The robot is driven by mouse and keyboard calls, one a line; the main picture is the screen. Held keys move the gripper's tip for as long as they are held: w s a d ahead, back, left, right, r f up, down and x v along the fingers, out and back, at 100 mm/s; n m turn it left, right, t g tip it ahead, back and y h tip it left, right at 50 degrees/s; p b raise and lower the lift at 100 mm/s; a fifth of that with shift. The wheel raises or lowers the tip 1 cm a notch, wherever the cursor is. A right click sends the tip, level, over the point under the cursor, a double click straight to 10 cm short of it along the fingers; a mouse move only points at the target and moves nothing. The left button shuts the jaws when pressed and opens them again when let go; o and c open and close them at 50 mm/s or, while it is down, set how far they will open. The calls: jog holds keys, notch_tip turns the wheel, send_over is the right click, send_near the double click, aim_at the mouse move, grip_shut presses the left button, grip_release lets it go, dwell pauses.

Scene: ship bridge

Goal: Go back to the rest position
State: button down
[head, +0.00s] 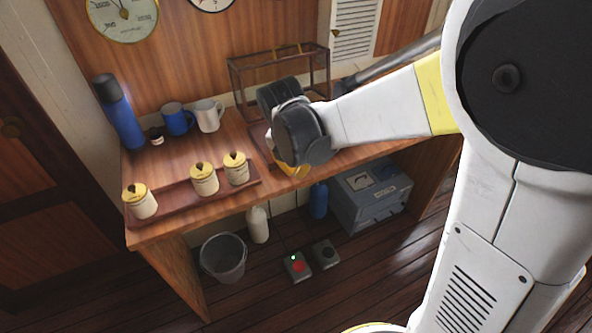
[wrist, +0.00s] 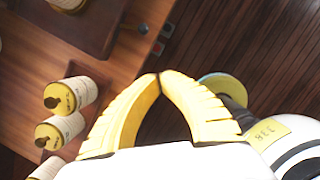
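My gripper (head: 292,172) is over the front edge of the wooden counter (head: 200,220), right of three cream canisters with yellow lids. In the head view my wrist hides most of it, and only a bit of yellow finger shows. In the wrist view the two yellow fingers of my gripper (wrist: 160,76) meet at their tips. Nothing shows between them. My arm reaches in from the right of the head view, bent at the elbow.
The canisters (head: 204,179) stand in a tray (head: 173,207). Behind are a blue flask (head: 122,115), a blue mug (head: 177,120), a white mug (head: 208,116) and a framed case (head: 285,70). Below are a bucket (head: 223,259) and a grey box (head: 372,197).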

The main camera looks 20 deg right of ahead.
jog(key=s+d+r+m+t, duration=0.1)
jog(key=s+r+m, duration=0.2)
jog(key=m, duration=0.6)
jog(key=s+d+r+m+t+y, duration=0.1)
jog(key=s+d+r+m+t, duration=0.1)
jog(key=s+m, duration=0.5)
jog(key=s+d+r+m+t, duration=0.1)
jog(key=s+r+m, duration=0.4)
jog(key=m, duration=0.7)
jog(key=shift+s+d+t+y, duration=0.15)
jog(key=shift+s+t+y, duration=0.25)
jog(key=shift+t, duration=0.1)
jog(key=shift+f, duration=0.1)
